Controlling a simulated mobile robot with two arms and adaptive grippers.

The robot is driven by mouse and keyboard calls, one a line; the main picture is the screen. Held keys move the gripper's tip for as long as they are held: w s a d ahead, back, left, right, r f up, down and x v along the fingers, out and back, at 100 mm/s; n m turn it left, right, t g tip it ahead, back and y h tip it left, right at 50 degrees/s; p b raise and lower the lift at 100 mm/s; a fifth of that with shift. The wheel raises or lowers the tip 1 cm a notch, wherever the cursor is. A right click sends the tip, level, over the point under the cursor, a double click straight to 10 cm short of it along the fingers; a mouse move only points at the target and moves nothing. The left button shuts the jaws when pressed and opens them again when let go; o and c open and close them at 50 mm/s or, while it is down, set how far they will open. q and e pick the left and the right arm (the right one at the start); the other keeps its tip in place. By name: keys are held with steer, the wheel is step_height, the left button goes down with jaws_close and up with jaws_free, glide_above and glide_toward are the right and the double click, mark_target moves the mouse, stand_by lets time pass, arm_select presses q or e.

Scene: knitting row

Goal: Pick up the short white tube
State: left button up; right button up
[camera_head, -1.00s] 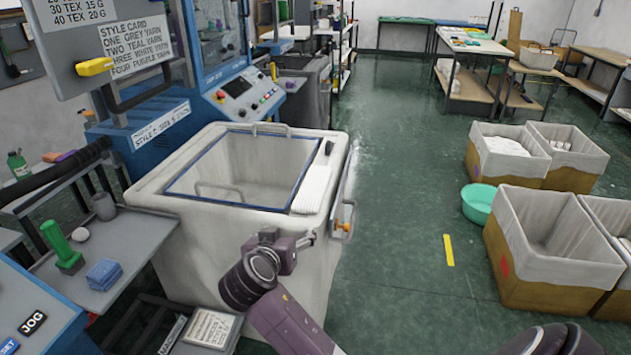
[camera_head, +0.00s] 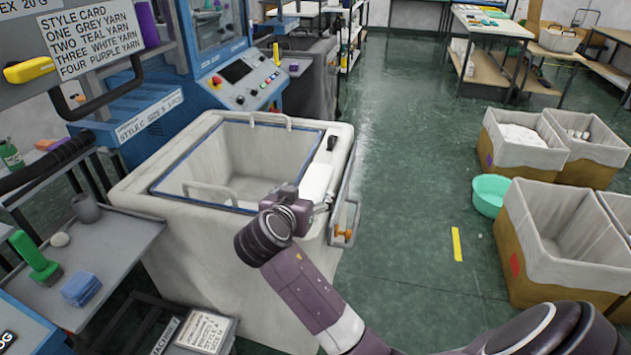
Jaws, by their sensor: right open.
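A white piece (camera_head: 316,182), which may be the short white tube, lies on the right ledge of the large white bin (camera_head: 190,262). Its near end is partly hidden behind my right gripper (camera_head: 325,204). My right gripper is open, over the bin's near right corner and close to the white piece; I cannot tell whether it touches. My left gripper is not in view.
A dark handle (camera_head: 331,143) lies behind the white piece. A metal rail with an orange knob (camera_head: 347,233) runs along the bin's right side. A grey shelf (camera_head: 115,252) stands left.

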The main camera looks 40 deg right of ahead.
mark_target(311, 188)
steer(key=p+x, duration=0.1)
steer(key=x, duration=0.3)
steer(key=shift+w+d+f, duration=0.15)
steer(key=shift+w+f, duration=0.05)
steer(key=shift+w+d+f, duration=0.15)
steer(key=shift+w+d, duration=0.05)
steer(key=shift+c, duration=0.3)
steer(key=c, duration=0.8)
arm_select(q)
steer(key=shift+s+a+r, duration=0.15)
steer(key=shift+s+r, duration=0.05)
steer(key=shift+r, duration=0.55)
arm_select(e)
steer(key=shift+c, duration=0.5)
